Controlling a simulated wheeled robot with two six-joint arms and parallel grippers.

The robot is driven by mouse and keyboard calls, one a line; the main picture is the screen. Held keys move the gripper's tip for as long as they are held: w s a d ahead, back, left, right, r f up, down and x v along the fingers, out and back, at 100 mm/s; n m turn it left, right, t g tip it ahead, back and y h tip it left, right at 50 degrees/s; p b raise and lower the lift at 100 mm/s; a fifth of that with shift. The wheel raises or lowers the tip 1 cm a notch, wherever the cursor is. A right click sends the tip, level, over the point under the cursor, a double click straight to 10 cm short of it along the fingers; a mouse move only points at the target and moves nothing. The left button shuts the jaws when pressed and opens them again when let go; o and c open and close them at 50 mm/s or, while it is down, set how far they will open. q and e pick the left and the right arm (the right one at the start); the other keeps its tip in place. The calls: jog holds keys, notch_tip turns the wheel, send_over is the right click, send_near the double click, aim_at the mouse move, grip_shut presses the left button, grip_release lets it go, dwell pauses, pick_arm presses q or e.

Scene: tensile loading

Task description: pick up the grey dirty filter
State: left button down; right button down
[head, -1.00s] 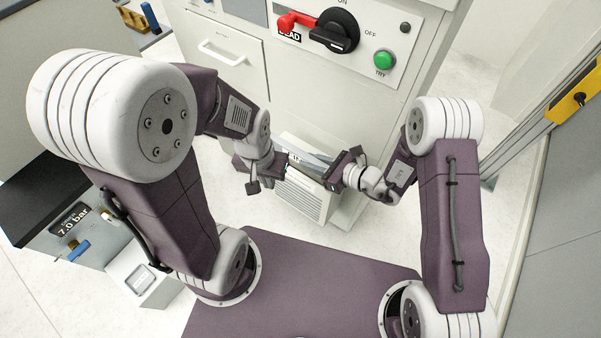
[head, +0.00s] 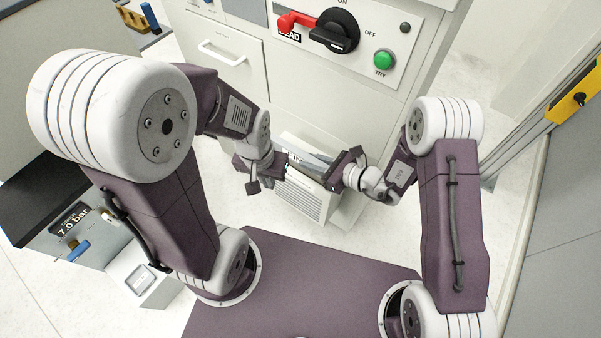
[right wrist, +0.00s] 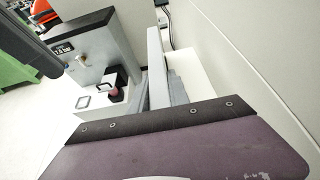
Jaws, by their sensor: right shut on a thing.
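The grey filter (head: 309,157) shows as a thin, pale panel at the open top of a white vented housing (head: 302,197), low in front of the cabinet. In the right wrist view, a grey panel (right wrist: 157,75) stands just beyond the gripper. My right gripper (head: 328,174) is at the panel's right end and shut on it; the dark finger hides the contact. My left gripper (head: 280,167) is at the left side of the housing's top. Its fingers are small and partly hidden, so I cannot tell whether it is open or touching the panel.
The white cabinet (head: 330,90) rises close behind, with a red and black rotary switch (head: 333,31) and a green button (head: 383,60). A bench with a pressure display (head: 72,218) stands at left. A grey wall and yellow box (head: 574,102) bound the right. Pale floor is clear around the housing.

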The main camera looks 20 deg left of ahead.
jog(key=shift+r, duration=0.1)
dwell(0.4)
notch_tip(320, 180, up, 18)
jog(key=p, duration=0.5)
jog(key=shift+s, duration=0.1)
